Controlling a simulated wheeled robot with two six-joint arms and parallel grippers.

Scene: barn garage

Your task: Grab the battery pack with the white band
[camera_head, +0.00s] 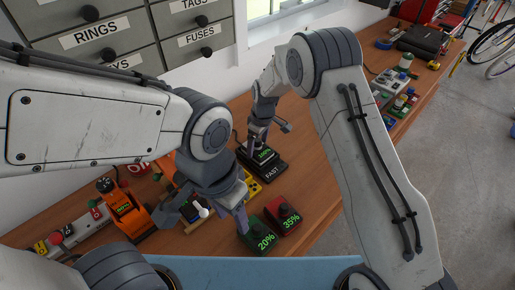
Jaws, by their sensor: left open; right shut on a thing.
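My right gripper (262,142) is at the back of the bench, shut on a dark battery pack (264,155) with a green readout that seems to say 100%. This pack sits at the black charger marked FAST (270,172); I cannot tell whether it is seated or just lifted. My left gripper (238,208) is open, low over the bench by a green-edged pack reading 20% (262,241). A red pack reading 35% (289,221) lies to its right. I cannot make out a white band on any pack.
An orange device (129,213) and a power strip with coloured buttons (75,236) are at the left of the wooden bench (318,212). Labelled drawers (100,40) stand behind. Several small items (398,90) crowd the far right end. Bare bench shows right of the packs.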

